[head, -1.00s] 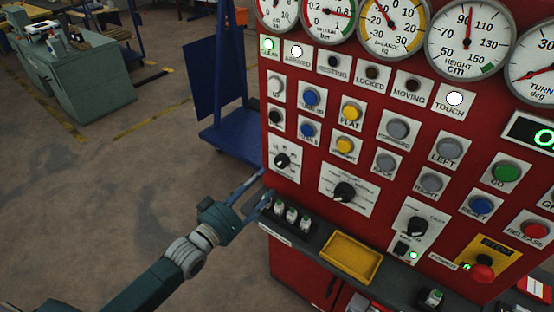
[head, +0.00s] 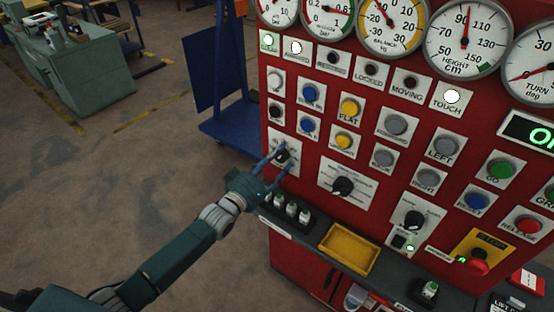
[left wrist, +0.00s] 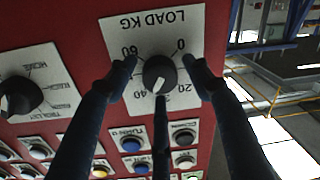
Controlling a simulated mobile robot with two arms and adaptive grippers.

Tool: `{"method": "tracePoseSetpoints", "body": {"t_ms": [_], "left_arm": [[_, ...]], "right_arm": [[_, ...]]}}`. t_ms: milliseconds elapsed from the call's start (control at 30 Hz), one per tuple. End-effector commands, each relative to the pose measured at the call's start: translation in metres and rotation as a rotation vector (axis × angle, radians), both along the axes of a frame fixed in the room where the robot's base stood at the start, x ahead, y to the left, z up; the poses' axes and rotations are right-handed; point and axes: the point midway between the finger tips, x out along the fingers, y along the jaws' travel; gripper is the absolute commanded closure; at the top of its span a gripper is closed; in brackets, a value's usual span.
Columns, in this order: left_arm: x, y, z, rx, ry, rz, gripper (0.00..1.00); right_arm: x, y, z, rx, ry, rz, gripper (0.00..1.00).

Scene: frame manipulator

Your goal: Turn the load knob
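The load knob is a round black knob with a white pointer mark on a white plate lettered LOAD KG. In the left wrist view the load knob (left wrist: 159,76) sits between the fingers, its mark toward the lower left, near the 40. My left gripper (head: 281,162) is open at the panel's left edge, in front of the load plate (head: 292,146). In the left wrist view the fingertips of the left gripper (left wrist: 159,66) stand on either side of the knob, with gaps; a third finger is below it. In the head view the fingers partly hide the knob. My right gripper is not in view.
The red panel carries several gauges, buttons and another black knob (head: 343,187) right of the load plate. A ledge below holds a yellow tray (head: 348,249) and small switches (head: 292,210). A blue cart (head: 222,128) stands behind left.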

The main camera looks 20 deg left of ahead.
Motion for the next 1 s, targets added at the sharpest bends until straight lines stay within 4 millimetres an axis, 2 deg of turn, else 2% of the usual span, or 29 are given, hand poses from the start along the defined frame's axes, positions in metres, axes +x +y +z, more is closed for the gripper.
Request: {"method": "tracePoseSetpoints", "body": {"t_ms": [33,167,200,300,500,767,800,900,1000], "left_arm": [[-0.0001,0.0,0.0,0.0,0.0,0.0,0.63],[-0.0002,0.0002,0.0001,0.0,0.0,0.0,0.88],[-0.0002,0.0002,0.0001,0.0,0.0,0.0,0.92],[-0.0002,0.0003,-0.0005,0.017,-0.006,0.0,0.92],[-0.0003,0.0005,-0.0011,0.169,-0.062,0.001,0.92],[-0.0001,0.0006,0.0002,0.183,-0.067,0.001,0.92],[-0.0001,0.0005,0.0003,0.183,-0.068,0.001,0.62],[-0.0001,0.0005,0.0003,0.182,-0.067,0.001,0.47],[-0.0002,0.0004,0.0002,0.182,-0.067,0.001,0.47]], "right_arm": [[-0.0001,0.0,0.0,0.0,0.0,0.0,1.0],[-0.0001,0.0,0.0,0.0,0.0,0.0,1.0],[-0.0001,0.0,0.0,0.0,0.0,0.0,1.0],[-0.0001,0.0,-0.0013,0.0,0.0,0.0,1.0],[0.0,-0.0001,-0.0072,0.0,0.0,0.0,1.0],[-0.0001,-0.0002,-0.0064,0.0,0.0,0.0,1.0],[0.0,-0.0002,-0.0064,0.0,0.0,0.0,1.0],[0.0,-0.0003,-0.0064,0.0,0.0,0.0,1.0],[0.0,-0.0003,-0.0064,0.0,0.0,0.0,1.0]]}}
